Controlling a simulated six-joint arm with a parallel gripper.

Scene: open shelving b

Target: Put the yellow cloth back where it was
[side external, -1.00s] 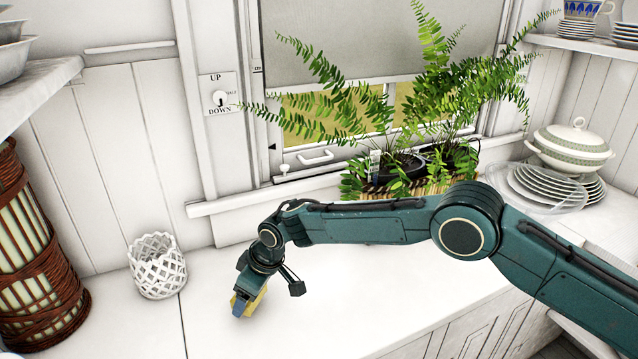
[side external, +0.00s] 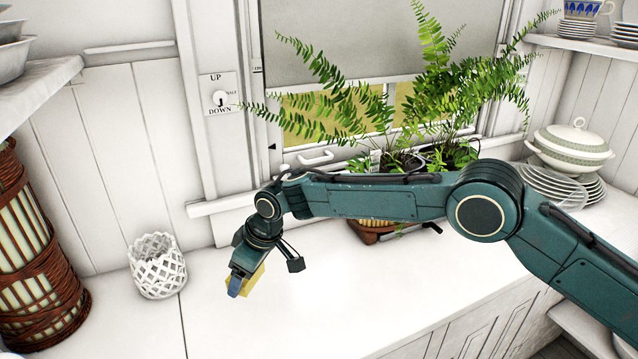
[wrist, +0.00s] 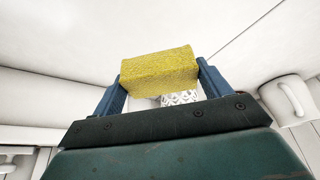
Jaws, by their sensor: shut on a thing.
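The yellow cloth (side external: 254,280) looks like a small folded yellow block. My gripper (side external: 240,286) is shut on it and holds it over the white counter (side external: 330,310), to the right of the white lattice basket. In the wrist view the cloth (wrist: 160,71) sits between the two blue fingers of my gripper (wrist: 160,80). The cloth appears to be clear of the counter. Part of it is hidden behind a finger in the side view.
A white lattice basket (side external: 158,266) and a tall wicker-wrapped vessel (side external: 35,270) stand at the left. Potted ferns (side external: 400,160) stand by the window behind my arm. Stacked plates (side external: 565,188) and a lidded tureen (side external: 572,148) are at the right. The counter's front middle is clear.

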